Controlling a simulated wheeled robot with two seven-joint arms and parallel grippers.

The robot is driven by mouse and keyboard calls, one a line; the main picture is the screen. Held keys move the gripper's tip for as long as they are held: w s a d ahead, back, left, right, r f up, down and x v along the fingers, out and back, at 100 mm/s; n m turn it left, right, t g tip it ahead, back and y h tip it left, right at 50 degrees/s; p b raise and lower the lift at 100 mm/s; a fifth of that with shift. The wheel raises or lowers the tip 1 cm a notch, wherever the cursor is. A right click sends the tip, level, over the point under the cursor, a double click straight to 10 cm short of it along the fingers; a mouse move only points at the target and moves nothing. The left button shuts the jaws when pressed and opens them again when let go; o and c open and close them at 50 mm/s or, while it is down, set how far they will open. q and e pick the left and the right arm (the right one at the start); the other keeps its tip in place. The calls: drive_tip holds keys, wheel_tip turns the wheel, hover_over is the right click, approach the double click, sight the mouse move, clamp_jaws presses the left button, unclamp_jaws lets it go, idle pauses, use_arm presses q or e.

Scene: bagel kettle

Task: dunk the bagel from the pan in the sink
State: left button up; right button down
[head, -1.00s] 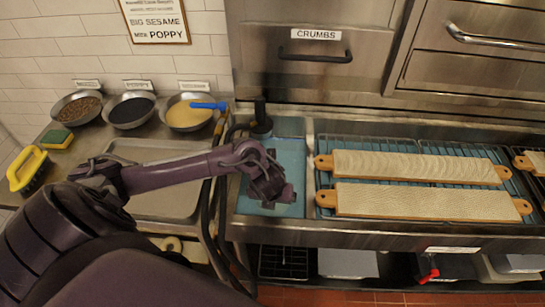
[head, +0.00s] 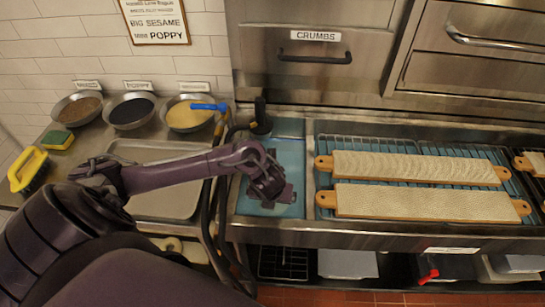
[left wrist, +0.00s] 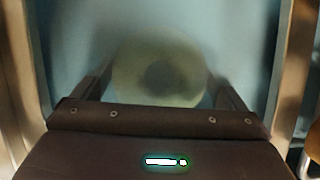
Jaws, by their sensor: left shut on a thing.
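My left gripper (head: 272,193) reaches down into the blue-looking water of the sink (head: 290,155) in the head view. The left wrist view shows its two fingers (left wrist: 160,88) on either side of a pale round bagel (left wrist: 130,75) with a dark hole. The gripper is shut on the bagel, which looks hazy, as if under water. The bagel is hidden behind the gripper in the head view. The metal pan (head: 165,205) lies on the counter to the left, partly behind my left arm; its visible part is bare. My right gripper is not in view.
Bowls of seeds (head: 78,107), dark poppy (head: 131,112) and a yellow topping (head: 188,115) stand behind the pan. A sponge (head: 57,140) and a yellow-handled brush (head: 28,170) lie at the left. A black faucet (head: 261,118) and dark hoses (head: 212,215) flank the sink. Boards (head: 430,202) rest on racks to the right.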

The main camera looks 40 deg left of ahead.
use_arm(q)
wheel_tip(320, 180, up, 5)
drive_tip(key=p, duration=0.4)
wheel_tip(320, 180, up, 8)
drive_tip(key=p, duration=0.7)
drive_tip(key=shift+f+p, duration=0.15)
drive_tip(key=shift+p, duration=0.2)
drive_tip(key=shift+f, duration=0.1)
